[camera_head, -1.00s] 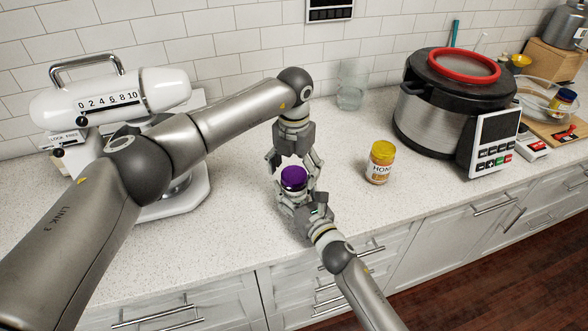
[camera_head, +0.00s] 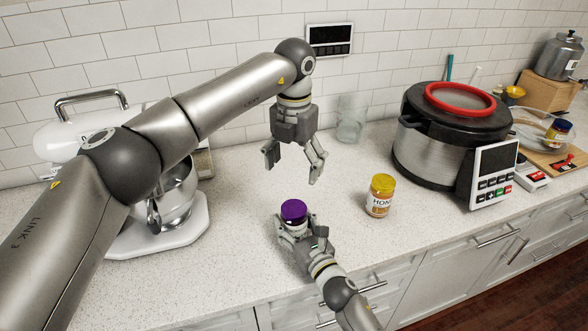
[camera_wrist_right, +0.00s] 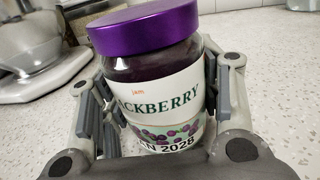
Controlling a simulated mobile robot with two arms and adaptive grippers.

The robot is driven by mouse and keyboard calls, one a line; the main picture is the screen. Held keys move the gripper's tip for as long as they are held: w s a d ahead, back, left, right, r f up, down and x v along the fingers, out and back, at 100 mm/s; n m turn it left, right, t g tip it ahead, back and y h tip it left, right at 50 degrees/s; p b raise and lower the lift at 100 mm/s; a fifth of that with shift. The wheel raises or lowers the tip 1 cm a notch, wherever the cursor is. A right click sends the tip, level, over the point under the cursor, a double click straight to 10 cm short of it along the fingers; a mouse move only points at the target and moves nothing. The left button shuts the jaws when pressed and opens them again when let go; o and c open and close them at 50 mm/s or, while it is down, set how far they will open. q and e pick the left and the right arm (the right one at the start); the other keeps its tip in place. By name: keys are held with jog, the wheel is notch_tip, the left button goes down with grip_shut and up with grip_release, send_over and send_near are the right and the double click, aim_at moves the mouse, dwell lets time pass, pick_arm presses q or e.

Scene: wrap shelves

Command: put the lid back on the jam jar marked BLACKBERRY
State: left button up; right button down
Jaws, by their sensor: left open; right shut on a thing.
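The blackberry jam jar (camera_wrist_right: 155,95) fills the right wrist view, with a white label reading "ACKBERRY" and dark contents. Its purple lid (camera_wrist_right: 145,27) sits on its mouth and looks level; the lid also shows in the head view (camera_head: 293,210). My right gripper (camera_head: 294,228) is shut on the jar, with fingers on both sides of the glass below the lid. My left gripper (camera_head: 292,172) is open and empty, above and behind the jar, clear of the lid. In the head view my right gripper hides most of the jar's body.
A honey jar (camera_head: 380,196) with a yellow lid stands to the right. A large cooker (camera_head: 455,135) and a glass (camera_head: 351,120) stand farther back. A white stand mixer (camera_head: 160,235) is at the left. The counter between the mixer and the jam jar is clear.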

jog(key=shift+c, duration=1.9)
grip_release()
jog(key=v, duration=1.2)
